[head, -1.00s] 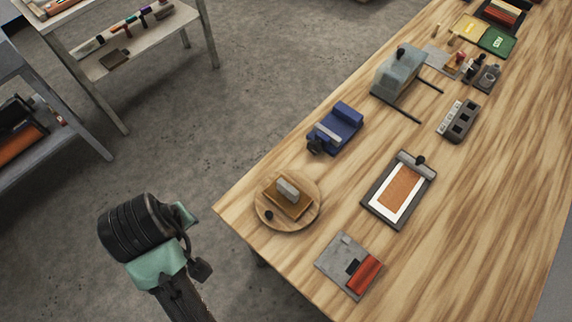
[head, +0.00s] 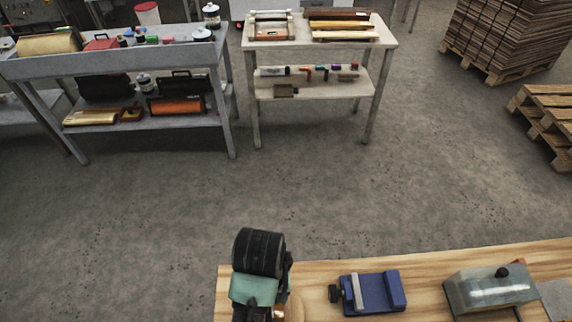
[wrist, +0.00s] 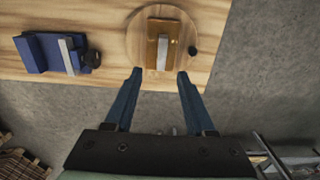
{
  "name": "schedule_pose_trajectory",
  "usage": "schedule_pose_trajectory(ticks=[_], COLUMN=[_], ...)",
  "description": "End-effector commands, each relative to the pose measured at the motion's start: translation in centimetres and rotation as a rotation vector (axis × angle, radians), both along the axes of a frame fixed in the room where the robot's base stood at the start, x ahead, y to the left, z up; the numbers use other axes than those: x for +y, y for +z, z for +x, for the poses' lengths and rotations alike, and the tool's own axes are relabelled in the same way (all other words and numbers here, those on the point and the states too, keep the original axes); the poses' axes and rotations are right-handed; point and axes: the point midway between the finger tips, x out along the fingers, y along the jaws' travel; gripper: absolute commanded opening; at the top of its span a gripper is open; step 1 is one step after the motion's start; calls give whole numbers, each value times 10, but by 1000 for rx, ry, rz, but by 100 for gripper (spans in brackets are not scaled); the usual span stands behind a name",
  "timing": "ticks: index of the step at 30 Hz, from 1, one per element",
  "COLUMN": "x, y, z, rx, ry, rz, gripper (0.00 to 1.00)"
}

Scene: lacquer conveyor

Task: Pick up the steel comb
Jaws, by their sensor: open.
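I cannot make out for sure a steel comb in these views. In the wrist view, a pale grey metal-looking piece (wrist: 163,53) lies on a brown block (wrist: 152,42) on a round wooden board (wrist: 136,28); its form is too small to tell. My gripper (wrist: 160,75) is open and empty, its two blue fingers apart just short of the board's near edge in the picture. In the head view, my wrist hides most of the board and the fingertips.
A blue device (head: 385,292) with a silver bar sits on the wooden table (head: 430,262), left of the board in the wrist view. A grey-green box (head: 490,288) stands farther right. Two shelf units, a grey one (head: 130,62) and a pale one (head: 320,42), stand across open floor.

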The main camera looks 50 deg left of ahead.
Motion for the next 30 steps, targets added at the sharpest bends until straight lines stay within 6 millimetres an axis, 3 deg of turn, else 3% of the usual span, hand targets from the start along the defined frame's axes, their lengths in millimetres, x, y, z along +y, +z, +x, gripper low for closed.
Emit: schedule_pose_trajectory(ticks=[9, 17, 24, 30], x=[-1, -1, -2, -2], y=[-56, -73, -106, -117], z=[-1, -1, -3, -2], rx=[3, 2, 2, -1], ry=[0, 0, 0, 0], rz=[-3, -2, -2, 1], gripper=[55, 55, 55, 55])
